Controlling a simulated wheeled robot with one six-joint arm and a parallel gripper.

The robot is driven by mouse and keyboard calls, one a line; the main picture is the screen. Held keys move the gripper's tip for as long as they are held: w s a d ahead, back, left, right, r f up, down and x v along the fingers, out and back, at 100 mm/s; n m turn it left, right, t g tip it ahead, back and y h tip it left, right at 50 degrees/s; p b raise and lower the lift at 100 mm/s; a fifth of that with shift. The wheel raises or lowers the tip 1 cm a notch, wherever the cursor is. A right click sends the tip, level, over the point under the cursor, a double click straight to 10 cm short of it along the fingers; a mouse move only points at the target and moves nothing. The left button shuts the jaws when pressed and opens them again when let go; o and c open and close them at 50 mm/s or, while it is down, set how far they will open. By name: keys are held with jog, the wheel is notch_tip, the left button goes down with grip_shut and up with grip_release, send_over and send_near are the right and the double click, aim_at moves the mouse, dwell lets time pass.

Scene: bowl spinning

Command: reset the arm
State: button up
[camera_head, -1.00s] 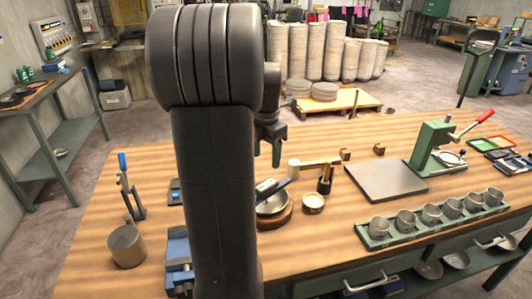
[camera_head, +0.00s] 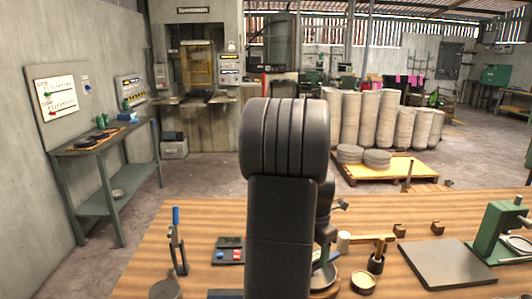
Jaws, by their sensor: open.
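My arm stands upright in the middle of the head view, its dark column and rounded joint in front of the bench. My gripper (camera_head: 327,232) shows only in part at the right edge of the arm, above the wooden workbench (camera_head: 205,215). It is open, and I see nothing held in it.
A small round dish (camera_head: 363,281), a mallet (camera_head: 362,240), a dark tool cup (camera_head: 376,263) and a flat grey plate (camera_head: 445,264) lie to the right. A green press (camera_head: 497,230) stands at the far right. A blue-handled clamp (camera_head: 178,240) stands at left.

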notch_tip(320, 180, down, 4)
jog(key=shift+f, duration=0.2)
jog(key=shift+r, duration=0.15)
notch_tip(320, 180, up, 13)
notch_tip(320, 180, down, 13)
jog(key=shift+r, duration=0.1)
notch_tip(320, 180, up, 9)
jog(key=p, duration=0.7)
jog(key=shift+w+f+b, duration=0.1)
jog(key=shift+f+b, duration=0.4)
jog(key=shift+b, duration=0.45)
jog(key=shift+w+d+b, duration=0.1)
jog(key=shift+b, duration=0.75)
jog(key=shift+r+b, duration=0.1)
jog(key=shift+b, duration=0.35)
